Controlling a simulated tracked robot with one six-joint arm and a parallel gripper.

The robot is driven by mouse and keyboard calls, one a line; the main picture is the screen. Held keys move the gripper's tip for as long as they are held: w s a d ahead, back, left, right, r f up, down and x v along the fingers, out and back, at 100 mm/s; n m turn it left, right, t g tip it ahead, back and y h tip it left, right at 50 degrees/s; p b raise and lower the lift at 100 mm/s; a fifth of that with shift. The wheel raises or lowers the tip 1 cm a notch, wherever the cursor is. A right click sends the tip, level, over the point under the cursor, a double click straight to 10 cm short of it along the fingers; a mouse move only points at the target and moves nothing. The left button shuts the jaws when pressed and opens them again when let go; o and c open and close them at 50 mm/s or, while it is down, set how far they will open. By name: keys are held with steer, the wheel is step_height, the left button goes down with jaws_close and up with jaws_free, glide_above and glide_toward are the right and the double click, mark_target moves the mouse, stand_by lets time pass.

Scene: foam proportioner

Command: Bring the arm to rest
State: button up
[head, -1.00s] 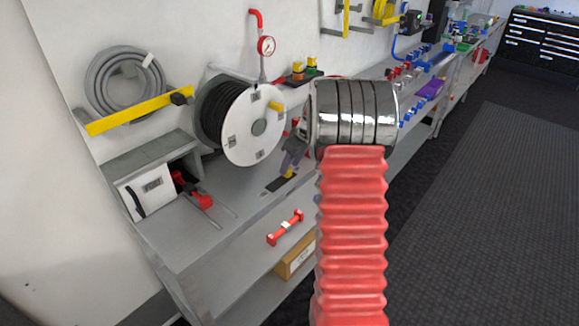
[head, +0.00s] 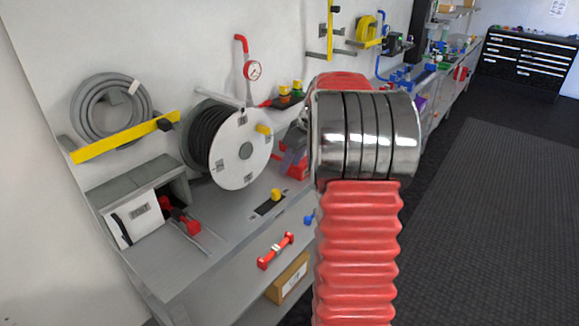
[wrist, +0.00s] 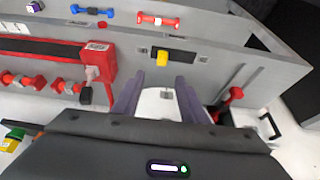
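My arm shows in the head view as a ribbed red sleeve with a ringed silver joint, held up in front of the bench (head: 190,262). My gripper (wrist: 161,80) shows in the wrist view with its two purple fingers spread apart. I see nothing held between them. The white reel (wrist: 158,103) shows beyond and between the fingers, and a yellow knob (wrist: 160,58) on a black plate lies past the tips. In the head view the gripper is mostly hidden behind my arm's joint.
The hose reel (head: 240,150) stands on the bench left of my arm, near a grey-and-white box (head: 132,222). Open floor with dark matting (head: 490,210) lies to the right.

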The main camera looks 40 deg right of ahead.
stand_by(0.6)
steer(key=s+a+f+m+g, duration=0.2)
steer(key=s+a+f+m, duration=0.1)
steer(key=s+a+m, duration=0.25)
steer(key=s+a+r+n+t, duration=0.1)
steer(key=s+a+r, duration=0.1)
steer(key=s+a, duration=0.4)
steer(key=s+a+r+n+t, duration=0.1)
steer(key=s+a, duration=0.5)
steer(key=a, duration=0.9)
steer(key=s+a+r+n+t, duration=0.1)
steer(key=s+a+r, duration=0.3)
steer(key=s+a, duration=0.3)
steer(key=a, duration=0.3)
steer(key=shift+a+h, duration=0.2)
steer(key=shift+h, duration=0.2)
steer(key=shift+s+r, duration=0.1)
steer(key=shift+c, duration=1)
